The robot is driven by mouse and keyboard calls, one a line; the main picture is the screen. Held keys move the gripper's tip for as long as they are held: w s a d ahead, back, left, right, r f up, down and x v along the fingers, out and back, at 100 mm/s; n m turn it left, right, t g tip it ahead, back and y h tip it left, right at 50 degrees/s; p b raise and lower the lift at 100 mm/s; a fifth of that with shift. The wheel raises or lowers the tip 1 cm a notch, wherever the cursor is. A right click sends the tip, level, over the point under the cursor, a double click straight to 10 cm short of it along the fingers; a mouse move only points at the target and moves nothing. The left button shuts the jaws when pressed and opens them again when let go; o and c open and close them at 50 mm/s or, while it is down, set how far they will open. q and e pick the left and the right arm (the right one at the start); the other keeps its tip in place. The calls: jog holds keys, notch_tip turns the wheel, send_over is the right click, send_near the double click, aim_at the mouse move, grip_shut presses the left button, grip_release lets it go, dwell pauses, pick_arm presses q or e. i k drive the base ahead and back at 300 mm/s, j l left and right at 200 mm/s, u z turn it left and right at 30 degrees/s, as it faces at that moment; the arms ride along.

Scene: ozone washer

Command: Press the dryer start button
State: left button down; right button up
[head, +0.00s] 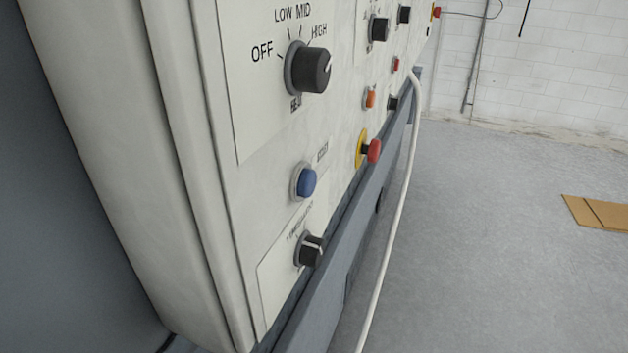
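A pale control panel with buttons and knobs fills the left half of the head view, seen at a steep angle. A blue push button (306,182) sits low on its near part, with a small label (322,152) too slanted to read surely. An orange button (370,98) and a small red button (396,64) are farther along the panel. I cannot tell from the labels which button is the dryer start. Neither of my grippers is in view, and nothing touches the buttons.
A black rotary knob (312,70) marked OFF, LOW, MID, HIGH is above the blue button; another knob (312,250) is below. A red mushroom button (374,151) on yellow juts out. A white cable (399,205) hangs along the panel. Open grey floor (500,250) lies right, with flat cardboard (600,213).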

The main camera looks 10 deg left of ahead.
aim_at(307, 183)
jog(key=l+u, duration=0.15)
jog(key=u, duration=0.3)
jog(key=l+u, duration=0.2)
jog(key=u, duration=0.25)
jog(key=k+l+u, duration=0.15)
jog(key=l, duration=0.25)
jog(key=k+l+u, duration=0.15)
jog(key=l, duration=0.3)
jog(key=k+l+u, duration=0.15)
jog(key=l, duration=0.2)
jog(key=k+l+u, duration=0.15)
jog(key=l, duration=0.25)
jog(key=k+l, duration=0.3)
jog(key=l, duration=0.1)
